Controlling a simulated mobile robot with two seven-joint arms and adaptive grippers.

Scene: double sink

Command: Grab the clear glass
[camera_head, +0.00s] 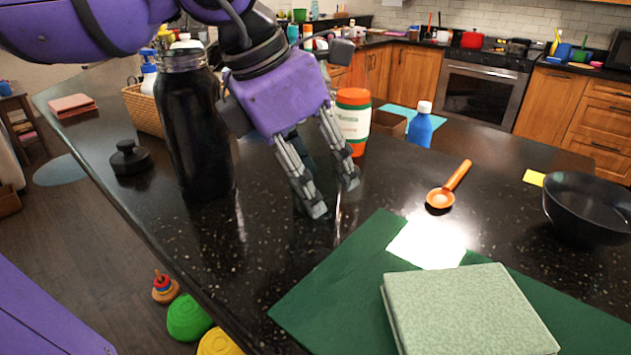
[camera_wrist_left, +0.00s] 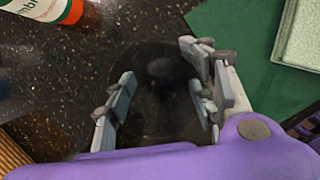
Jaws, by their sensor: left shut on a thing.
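My left gripper (camera_head: 336,200) reaches down to the dark speckled counter, its fingers a little apart. In the left wrist view, my left gripper (camera_wrist_left: 160,100) has its fingers on both sides of a faint, round, see-through shape, the clear glass (camera_wrist_left: 160,75). The gripper is shut on it. The glass is very hard to make out against the dark counter, and in the head view I cannot pick out its outline between the fingers. My right gripper is not in view.
A tall dark jar (camera_head: 195,130) stands left of the gripper, with a black lid (camera_head: 130,157) nearby. A white-and-orange bottle (camera_head: 353,120) stands just behind. An orange scoop (camera_head: 448,187), a green mat (camera_head: 330,290) with a book (camera_head: 465,310), and a dark bowl (camera_head: 588,205) lie right.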

